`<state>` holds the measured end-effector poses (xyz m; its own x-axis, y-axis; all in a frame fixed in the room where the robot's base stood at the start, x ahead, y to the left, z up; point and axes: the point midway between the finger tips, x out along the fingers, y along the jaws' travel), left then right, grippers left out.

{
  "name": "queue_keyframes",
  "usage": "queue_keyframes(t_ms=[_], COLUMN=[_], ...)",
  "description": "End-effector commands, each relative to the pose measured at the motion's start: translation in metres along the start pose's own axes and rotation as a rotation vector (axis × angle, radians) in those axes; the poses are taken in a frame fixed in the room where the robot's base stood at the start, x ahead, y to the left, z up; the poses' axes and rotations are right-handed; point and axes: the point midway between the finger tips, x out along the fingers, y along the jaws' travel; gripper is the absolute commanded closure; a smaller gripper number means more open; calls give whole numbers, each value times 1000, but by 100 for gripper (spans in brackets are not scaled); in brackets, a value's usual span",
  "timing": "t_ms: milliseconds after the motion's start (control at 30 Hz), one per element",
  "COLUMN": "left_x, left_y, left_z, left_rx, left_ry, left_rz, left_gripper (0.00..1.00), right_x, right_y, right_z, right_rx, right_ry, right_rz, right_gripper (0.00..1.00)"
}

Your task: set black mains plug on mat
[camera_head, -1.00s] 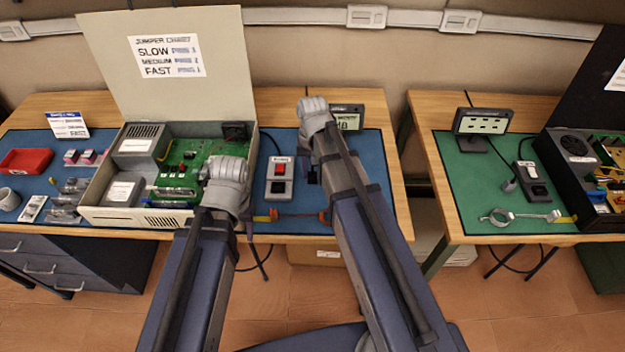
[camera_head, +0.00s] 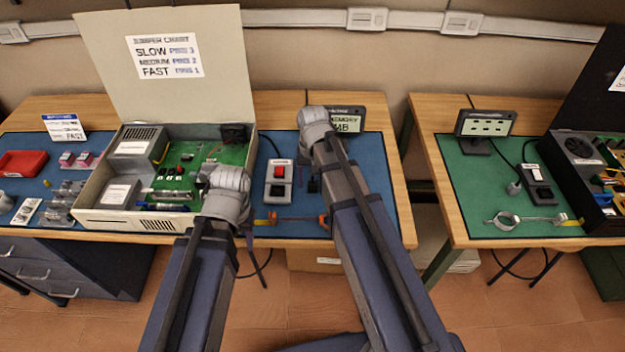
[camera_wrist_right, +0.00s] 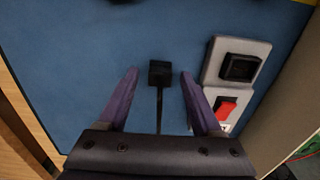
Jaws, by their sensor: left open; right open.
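The black mains plug (camera_wrist_right: 160,73) rests on the blue mat (camera_wrist_right: 75,55), its black cord running back towards my right wrist. It also shows small and dark in the head view (camera_head: 313,186). My right gripper (camera_wrist_right: 159,80) is open, with one purple finger on each side of the plug; clear blue gaps show between the fingers and the plug. My left gripper (camera_head: 246,225) is at the front edge of the open computer case (camera_head: 120,222); its fingers are mostly hidden by its own arm, and it appears empty.
A grey switch box (camera_wrist_right: 224,85) with a red rocker and a black socket stands close beside the right finger. A small display (camera_head: 345,119) stands behind the right wrist. An orange-ended tool (camera_head: 290,219) lies at the front of the mat.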

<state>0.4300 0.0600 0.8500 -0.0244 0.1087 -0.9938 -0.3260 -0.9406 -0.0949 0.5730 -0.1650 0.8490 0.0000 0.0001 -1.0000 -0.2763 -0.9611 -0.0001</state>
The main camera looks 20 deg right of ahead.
Motion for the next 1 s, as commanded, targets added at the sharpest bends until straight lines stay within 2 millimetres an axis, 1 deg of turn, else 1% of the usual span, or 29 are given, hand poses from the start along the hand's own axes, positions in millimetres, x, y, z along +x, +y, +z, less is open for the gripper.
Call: queue_keyframes(t_ms=[267,467,667,1000], left_x=[-3,-18,-45,-98], left_y=[0,-2,-4,-9], left_z=[0,1,3,6], left_rx=[0,0,0,0], left_ry=[0,0,0,0], left_rz=[0,0,0,0], left_gripper=[50,50,50,50], right_x=[-3,-18,-45,-99], right_y=[0,0,0,0], right_z=[0,0,0,0], right_rx=[0,0,0,0], right_ry=[0,0,0,0], right_rz=[0,0,0,0], right_gripper=[33,33,33,33])
